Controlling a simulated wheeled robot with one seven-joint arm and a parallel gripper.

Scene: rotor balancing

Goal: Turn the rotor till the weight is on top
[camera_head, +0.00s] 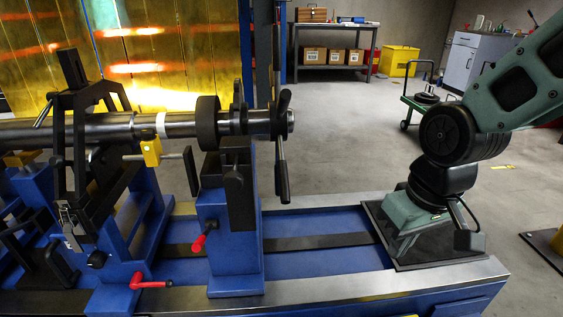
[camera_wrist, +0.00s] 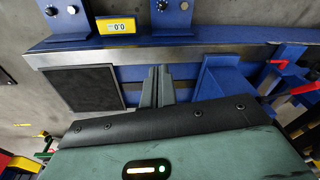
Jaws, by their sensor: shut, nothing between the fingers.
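The rotor's steel shaft (camera_head: 110,128) lies level across the left of the head view, on the blue stand (camera_head: 232,240). A thick dark disc (camera_head: 207,123) sits on it near its right end. A dark spoked handle (camera_head: 281,150), seen nearly edge-on, is at the shaft's end. I cannot make out which part is the weight or where it sits around the shaft. My gripper (camera_wrist: 158,86) is shut and empty, its two fingers together in the wrist view. In the head view my gripper (camera_head: 405,238) hangs low at the right, well apart from the rotor.
A black mat (camera_head: 440,252) lies on the bench's right end below my gripper; it also shows in the wrist view (camera_wrist: 80,88). Red-handled levers (camera_head: 152,284) stick out by the stands. A yellow display (camera_wrist: 115,26) reads 0.0. The bench between stand and mat is low and clear.

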